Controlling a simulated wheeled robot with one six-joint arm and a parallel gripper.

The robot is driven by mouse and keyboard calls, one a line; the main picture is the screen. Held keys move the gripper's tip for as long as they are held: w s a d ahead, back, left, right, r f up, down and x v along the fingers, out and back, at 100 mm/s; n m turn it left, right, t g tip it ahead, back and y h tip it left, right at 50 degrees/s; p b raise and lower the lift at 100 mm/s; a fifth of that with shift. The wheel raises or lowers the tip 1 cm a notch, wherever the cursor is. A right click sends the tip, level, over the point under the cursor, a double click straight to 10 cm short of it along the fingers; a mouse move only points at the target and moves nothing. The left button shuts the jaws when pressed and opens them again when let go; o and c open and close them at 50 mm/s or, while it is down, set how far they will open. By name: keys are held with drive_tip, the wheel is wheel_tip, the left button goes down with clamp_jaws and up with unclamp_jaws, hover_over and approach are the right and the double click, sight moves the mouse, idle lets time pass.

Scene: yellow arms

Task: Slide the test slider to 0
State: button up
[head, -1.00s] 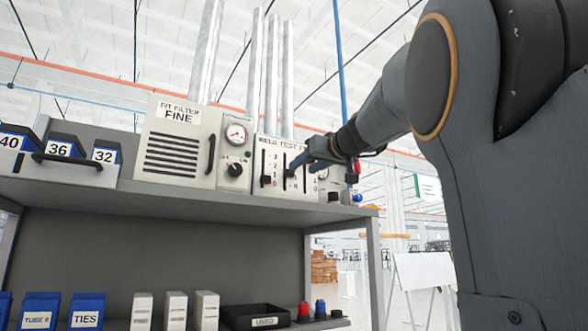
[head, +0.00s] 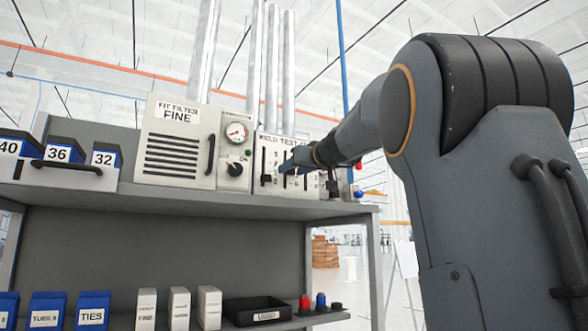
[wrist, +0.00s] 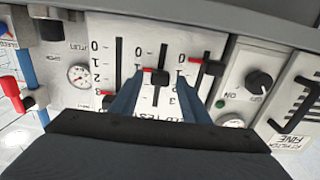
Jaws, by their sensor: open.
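The white control panel (head: 300,143) with three vertical sliders stands on the shelf. In the wrist view it appears upside down, with 0 at the picture's top and 3 lower. The middle slider's black knob (wrist: 158,76), under the TEST lettering, has a red pointer near the 1 mark. My gripper (wrist: 157,88) is open, with one blue finger on each side of this knob. I cannot tell whether the fingers touch it. In the head view my gripper (head: 287,168) reaches the panel from the right and hides part of it.
The left slider knob (wrist: 107,96) sits near 3; the right one (wrist: 212,68) is near the 0 end. A fit filter unit (head: 178,140) with gauge and dial adjoins the panel. The shelf edge (head: 200,203) runs below. Numbered bins (head: 60,155) stand at left.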

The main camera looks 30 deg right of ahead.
clamp_jaws()
wheel_tip(320, 180, down, 4)
drive_tip(key=b, duration=0.5)
drive_tip(key=shift+r+b, duration=0.15)
drive_tip(key=shift+b, duration=0.15)
drive_tip(key=shift+w, duration=0.1)
unclamp_jaws()
drive_tip(key=shift+r, duration=0.1)
drive_tip(key=shift+s, duration=0.25)
